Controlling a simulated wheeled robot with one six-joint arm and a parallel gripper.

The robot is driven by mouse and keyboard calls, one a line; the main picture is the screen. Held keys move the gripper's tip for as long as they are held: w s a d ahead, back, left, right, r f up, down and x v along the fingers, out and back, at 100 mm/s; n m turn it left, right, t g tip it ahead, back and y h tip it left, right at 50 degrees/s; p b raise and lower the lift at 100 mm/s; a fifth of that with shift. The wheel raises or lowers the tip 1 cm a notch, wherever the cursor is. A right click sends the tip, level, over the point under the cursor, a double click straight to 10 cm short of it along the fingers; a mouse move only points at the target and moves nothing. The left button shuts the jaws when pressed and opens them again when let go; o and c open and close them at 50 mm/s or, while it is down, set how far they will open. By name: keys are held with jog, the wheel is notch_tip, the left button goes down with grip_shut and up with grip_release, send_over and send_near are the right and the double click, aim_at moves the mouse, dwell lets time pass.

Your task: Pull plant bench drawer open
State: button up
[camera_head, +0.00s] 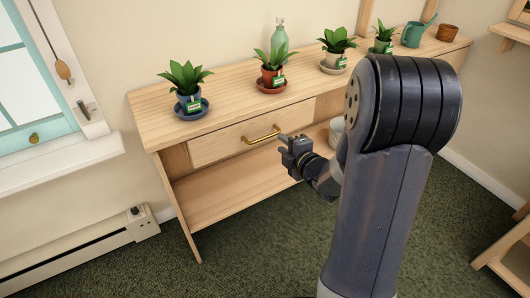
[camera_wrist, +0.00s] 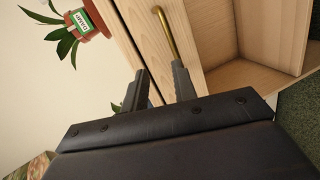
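The plant bench (camera_head: 150,122) is pale wood and stands along the wall in the head view. Its drawer (camera_head: 215,148) looks shut, with its front flush under the top. A brass bar handle (camera_head: 262,135) is on the drawer front. My gripper (camera_head: 283,143) is just right of the handle in the head view. In the wrist view my gripper (camera_wrist: 158,82) has its two dark fingers apart with nothing clearly between them. The handle (camera_wrist: 165,32) lies just beyond the fingertips there, its near end close to the right finger. Whether they touch I cannot tell.
Several potted plants stand on the bench top, including one in a blue pot (camera_head: 190,105) and one in a red pot (camera_head: 271,78). A green bottle (camera_head: 280,42) stands behind them. A white bucket (camera_head: 336,128) is on the lower shelf. Green carpet (camera_head: 245,245) in front is clear.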

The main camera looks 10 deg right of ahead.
aim_at(264, 138)
jog(key=shift+n+y, duration=0.5)
jog(key=shift+n, duration=0.4)
jog(key=x, duration=0.4)
jog(key=f+b+x, duration=0.1)
jog(key=x, duration=0.3)
jog(key=f+x, duration=0.1)
jog(key=x, duration=0.3)
jog(key=shift+s+b, duration=0.3)
grip_shut()
